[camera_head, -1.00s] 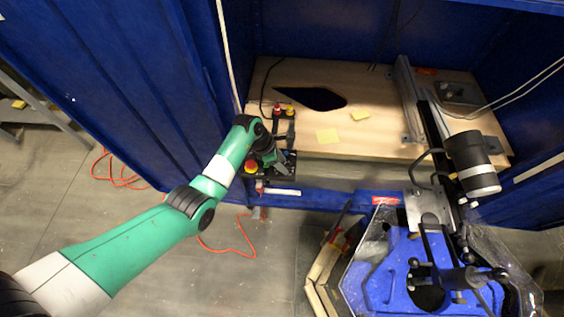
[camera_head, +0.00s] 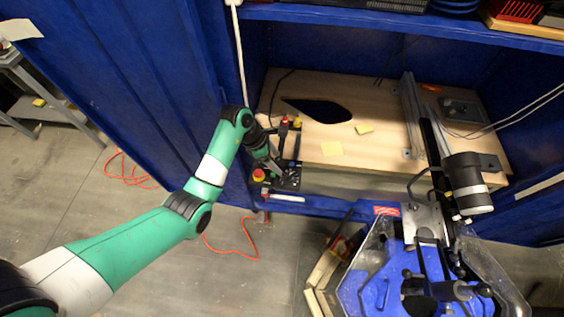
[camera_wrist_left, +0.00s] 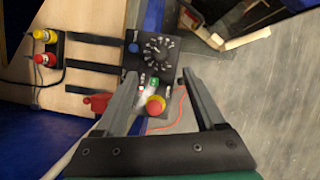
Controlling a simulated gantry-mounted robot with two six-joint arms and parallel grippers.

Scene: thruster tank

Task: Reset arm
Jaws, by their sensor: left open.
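My left arm, green and white, reaches in from the left in the head view. Its gripper (camera_head: 275,168) is over the black control panel at the front left of the wooden worktop. In the left wrist view the gripper (camera_wrist_left: 160,82) is open, with nothing between its fingers. Beyond and between the fingers lies the control panel (camera_wrist_left: 134,62) with a black dial (camera_wrist_left: 158,52), a green light and a red stop button (camera_wrist_left: 156,105) on a yellow base. I cannot tell whether a finger touches the panel. My right gripper does not show.
The wooden worktop (camera_head: 375,150) sits inside a blue cabinet (camera_head: 120,70). A blue-lined tank (camera_head: 373,265) with black fittings stands at the lower right. A black cylinder (camera_head: 468,183) is above it. Red and yellow bottles (camera_wrist_left: 42,47) stand beside the panel. An orange cable lies on the floor.

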